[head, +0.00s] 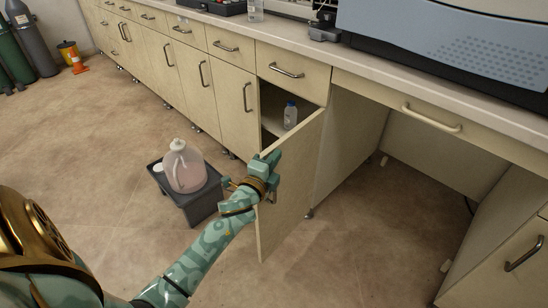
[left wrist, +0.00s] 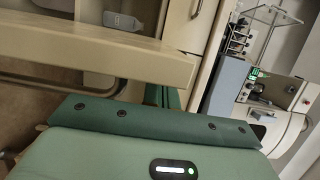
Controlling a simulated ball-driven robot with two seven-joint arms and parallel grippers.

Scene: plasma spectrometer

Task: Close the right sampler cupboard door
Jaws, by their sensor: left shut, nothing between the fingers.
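The right sampler cupboard door (head: 290,195) stands open in the head view. It is pale wood, hinged on the right of its opening and swung out into the room. My left gripper (head: 262,170) is shut and empty, at the upper part of the door's free edge. It covers part of the door, and I cannot tell whether it touches. In the left wrist view the door's edge (left wrist: 100,55) runs close across the front of the gripper body, with a bar handle (left wrist: 62,90) below it. My right gripper is not in view.
A small bottle (head: 290,115) with a blue cap stands inside the open cupboard. A large jug (head: 184,168) sits on a dark box (head: 197,207) on the floor left of the gripper. An open knee space lies right of the door. The floor in front is clear.

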